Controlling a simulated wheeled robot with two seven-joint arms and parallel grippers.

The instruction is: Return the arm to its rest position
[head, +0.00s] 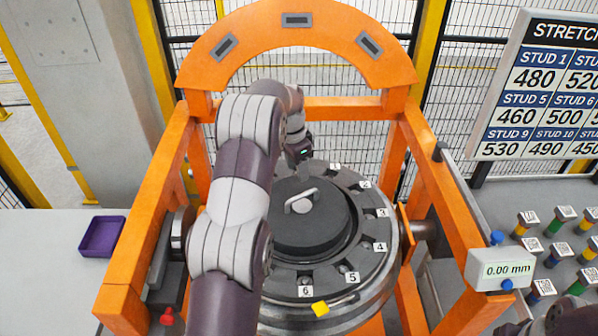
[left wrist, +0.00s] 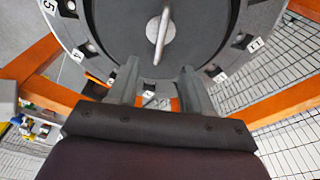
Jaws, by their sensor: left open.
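My left arm (head: 240,190) reaches up across the head view over the orange gantry. My left gripper (head: 300,158) is at the far side of the round dark wheel hub, partly hidden by the arm. In the left wrist view, its two fingers (left wrist: 160,84) stand apart with nothing between them, over the numbered ring's edge. The hub's dark cover with a pale bar handle (head: 301,201) sits in the middle of the ring (head: 350,259). The handle also shows in the left wrist view (left wrist: 159,28), apart from the fingers.
The orange gantry frame (head: 455,215) surrounds the wheel, with an arch (head: 297,20) behind. A purple tray (head: 101,237) lies on the left table. A gauge reading 0.00 mm (head: 502,269), coloured studs (head: 554,254) and a stretch board (head: 545,85) are at the right. A yellow block (head: 320,309) is on the ring's near edge.

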